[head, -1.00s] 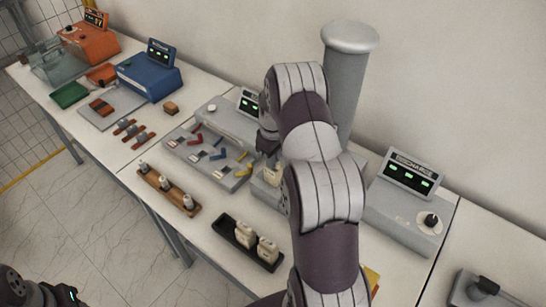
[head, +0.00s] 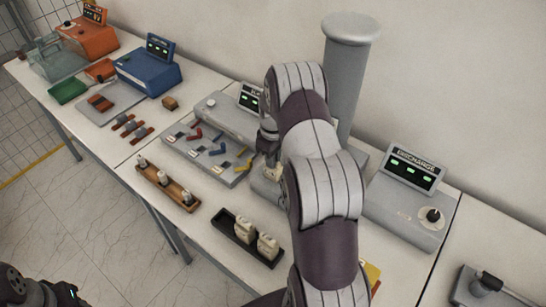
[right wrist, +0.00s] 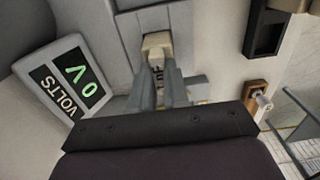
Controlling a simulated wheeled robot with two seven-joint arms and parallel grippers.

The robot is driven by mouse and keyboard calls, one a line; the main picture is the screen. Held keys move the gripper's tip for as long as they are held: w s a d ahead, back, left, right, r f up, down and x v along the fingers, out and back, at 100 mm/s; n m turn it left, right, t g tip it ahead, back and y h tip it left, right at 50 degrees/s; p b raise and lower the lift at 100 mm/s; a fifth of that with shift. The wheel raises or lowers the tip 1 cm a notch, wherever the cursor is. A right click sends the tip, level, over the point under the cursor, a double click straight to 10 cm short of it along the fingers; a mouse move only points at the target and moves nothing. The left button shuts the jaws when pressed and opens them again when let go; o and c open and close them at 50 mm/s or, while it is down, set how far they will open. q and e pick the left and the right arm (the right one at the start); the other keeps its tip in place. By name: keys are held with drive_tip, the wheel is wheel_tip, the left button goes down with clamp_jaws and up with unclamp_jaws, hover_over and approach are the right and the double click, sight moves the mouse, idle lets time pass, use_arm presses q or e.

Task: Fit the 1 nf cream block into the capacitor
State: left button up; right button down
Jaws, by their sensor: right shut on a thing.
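My right gripper (right wrist: 158,88) is shut on a cream block (right wrist: 157,43), seen between the fingertips in the right wrist view. The block is over or at a grey fixture, which I take for the capacitor (right wrist: 123,47). I cannot tell whether the block is seated in it. In the head view my right arm hides most of the fixture, and the right gripper (head: 268,147) shows beside the arm.
A black tray (head: 221,224) with two cream blocks stands near the front edge. A wooden rack (head: 164,183) with several bushings is left of it. A grey panel with coloured levers (head: 213,178), a discharge unit (head: 405,212) and a volts display (right wrist: 65,82) stand around.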

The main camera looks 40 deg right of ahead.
drive_tip(key=shift+f+b, duration=0.45)
drive_tip(key=shift+f, duration=0.35)
drive_tip(key=c, duration=1)
unclamp_jaws()
drive_tip(key=shift+c, duration=0.2)
wheel_tip(320, 180, up, 6)
drive_tip(key=b, duration=0.2)
drive_tip(key=shift+w+r+b, duration=0.1)
drive_tip(key=shift+r+b, duration=0.15)
drive_tip(key=shift+b, duration=0.1)
wheel_tip(320, 180, up, 6)
drive_tip(key=p, duration=0.2)
drive_tip(key=shift+p, duration=0.4)
drive_tip(key=shift+r, duration=0.1)
